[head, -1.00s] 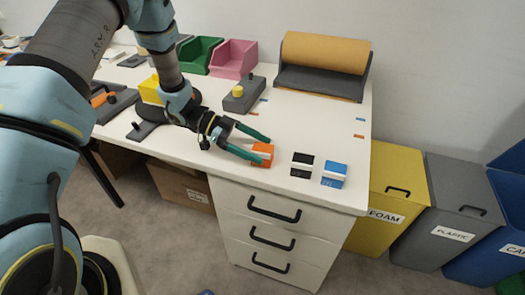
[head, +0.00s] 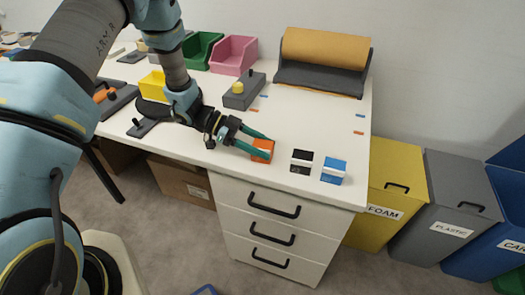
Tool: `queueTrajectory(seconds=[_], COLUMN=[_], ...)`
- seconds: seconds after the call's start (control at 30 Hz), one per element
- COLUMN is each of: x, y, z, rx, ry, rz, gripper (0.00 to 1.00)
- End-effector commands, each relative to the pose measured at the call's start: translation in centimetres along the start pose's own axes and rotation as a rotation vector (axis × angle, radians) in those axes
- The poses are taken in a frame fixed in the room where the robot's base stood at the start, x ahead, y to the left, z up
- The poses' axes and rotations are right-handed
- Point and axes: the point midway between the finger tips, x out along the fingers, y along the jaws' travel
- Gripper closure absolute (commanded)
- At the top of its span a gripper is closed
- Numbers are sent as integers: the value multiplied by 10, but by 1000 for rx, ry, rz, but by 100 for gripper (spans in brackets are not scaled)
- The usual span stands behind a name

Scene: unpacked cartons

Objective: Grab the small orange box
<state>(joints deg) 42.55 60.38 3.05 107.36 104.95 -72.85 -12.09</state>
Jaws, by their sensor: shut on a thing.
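The small orange box (head: 263,149) is at the front part of the white table (head: 310,130), left of a black box (head: 301,161) and a blue box (head: 333,170), both with a white band. My gripper (head: 260,145) comes in from the left with green fingers. It is shut on the orange box, one finger passing along its far side and the other at its near left. I cannot tell whether the box is clear of the table top.
A paper roll on a grey holder (head: 318,84) stands at the back. The middle of the table is clear. Yellow (head: 397,170) and grey bins stand right of the table.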

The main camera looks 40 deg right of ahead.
Motion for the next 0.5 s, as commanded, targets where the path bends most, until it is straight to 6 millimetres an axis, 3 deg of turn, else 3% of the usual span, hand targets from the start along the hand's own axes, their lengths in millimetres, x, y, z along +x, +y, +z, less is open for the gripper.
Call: queueTrajectory(seconds=[0.13,0.5], x=[0,-2], y=[0,0], z=[0,-6], rx=[0,1], ry=[0,0], rz=[0,0], gripper=[97,98])
